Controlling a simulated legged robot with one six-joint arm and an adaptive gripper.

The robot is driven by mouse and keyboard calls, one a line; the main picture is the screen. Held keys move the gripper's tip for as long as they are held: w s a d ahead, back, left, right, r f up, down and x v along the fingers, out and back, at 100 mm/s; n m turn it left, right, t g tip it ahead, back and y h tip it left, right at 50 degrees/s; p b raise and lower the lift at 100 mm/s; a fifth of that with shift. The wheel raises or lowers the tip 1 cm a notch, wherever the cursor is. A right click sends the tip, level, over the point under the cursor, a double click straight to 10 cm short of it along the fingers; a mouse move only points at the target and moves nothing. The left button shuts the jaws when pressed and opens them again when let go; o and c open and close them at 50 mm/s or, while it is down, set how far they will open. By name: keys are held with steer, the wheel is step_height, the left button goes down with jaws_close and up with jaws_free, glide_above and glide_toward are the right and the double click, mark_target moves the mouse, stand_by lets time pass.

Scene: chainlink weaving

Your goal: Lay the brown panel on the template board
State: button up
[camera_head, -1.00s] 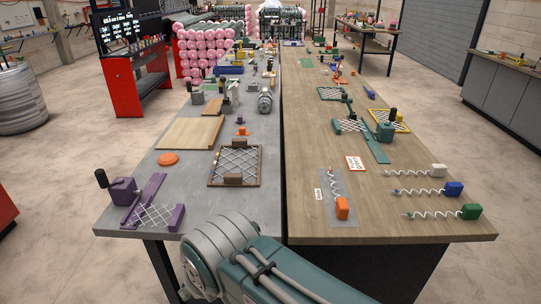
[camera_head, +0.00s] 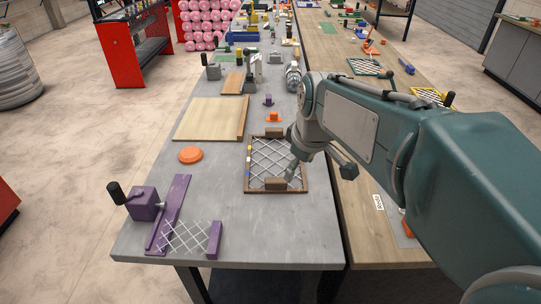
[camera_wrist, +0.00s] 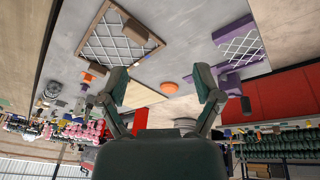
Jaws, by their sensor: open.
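The brown panel (camera_head: 248,176) is a brown frame with wire mesh. It lies flat on the grey table, with a brown block at its far edge and another at its near edge. It also shows in the wrist view (camera_wrist: 91,30), at upper left. A pale wooden board (camera_head: 210,117), apparently the template board, lies behind and left of it. It is bare and partly hidden by my fingers in the wrist view (camera_wrist: 143,96). My gripper (camera_wrist: 162,84) is open and empty; in the head view it is near the panel's right side. I cannot tell whether it touches.
An orange disc (camera_head: 191,155) lies between the board and a purple mesh jig (camera_head: 172,212) at front left. Small orange (camera_head: 274,117) and purple (camera_head: 268,100) pieces stand behind the panel. A gap separates the grey table from the wooden table at right.

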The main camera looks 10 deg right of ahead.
steer(key=w+f+n+g, duration=0.1)
steer(key=w+f+n, duration=0.2)
steer(key=w, duration=0.6)
steer(key=n+g, duration=0.2)
steer(key=n, duration=0.3)
glide_toward(276, 179)
steer(key=shift+w+d+f+y, duration=0.1)
steer(key=shift+d+f+y, duration=0.1)
steer(key=shift+d+y, duration=0.3)
steer(key=shift+w+f, duration=0.1)
steer(key=shift+f, duration=0.15)
steer(key=f, duration=0.4)
steer(key=shift+a+f, duration=0.35)
steer(key=f, duration=0.2)
steer(key=a+f, duration=0.1)
steer(key=f, duration=0.2)
steer(key=shift+f, duration=0.35)
jaws_close()
